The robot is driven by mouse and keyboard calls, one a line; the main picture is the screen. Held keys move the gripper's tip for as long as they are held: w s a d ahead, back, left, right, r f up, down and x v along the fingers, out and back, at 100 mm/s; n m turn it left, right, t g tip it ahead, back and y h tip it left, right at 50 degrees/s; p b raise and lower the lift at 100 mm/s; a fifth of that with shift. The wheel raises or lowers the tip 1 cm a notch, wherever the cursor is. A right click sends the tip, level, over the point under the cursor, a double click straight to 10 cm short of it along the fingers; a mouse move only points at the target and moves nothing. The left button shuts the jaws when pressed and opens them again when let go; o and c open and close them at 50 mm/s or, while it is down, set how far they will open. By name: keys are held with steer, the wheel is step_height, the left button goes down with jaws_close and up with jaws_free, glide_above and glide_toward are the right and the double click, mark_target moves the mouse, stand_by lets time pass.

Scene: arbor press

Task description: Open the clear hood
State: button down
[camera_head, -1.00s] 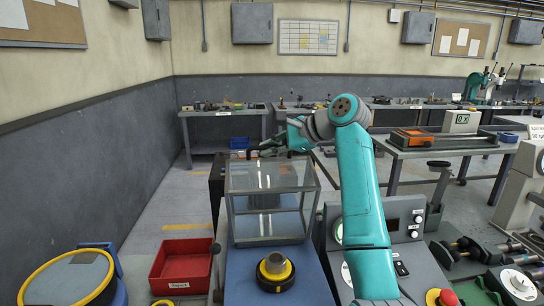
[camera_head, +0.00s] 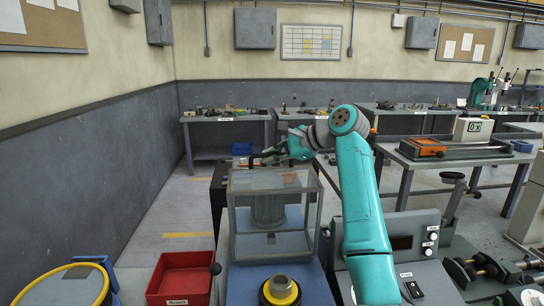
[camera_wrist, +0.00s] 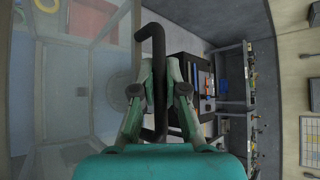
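The clear hood (camera_head: 258,220) is a see-through box with a grey frame. It stands closed over a grey cylindrical part on a blue base (camera_head: 240,285). A dark bar-like handle (camera_head: 268,157) shows at its top rear edge. In the wrist view the dark bent handle (camera_wrist: 157,45) runs between my fingertips, with the clear panel to the left. My gripper (camera_wrist: 159,70) has its fingers drawn in close on both sides of the handle and looks shut on it. In the head view my gripper (camera_head: 284,152) is above the hood's rear edge, its tips small and partly unclear.
A yellow-ringed round part (camera_head: 280,291) sits before the hood. A red bin (camera_head: 181,278) is on the left, a control panel (camera_head: 408,255) on the right. A dark cabinet (camera_head: 218,185) stands behind the hood. Open floor lies at the left.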

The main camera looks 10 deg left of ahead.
steer(key=c, duration=1.2)
jaws_free()
steer(key=v, duration=1.2)
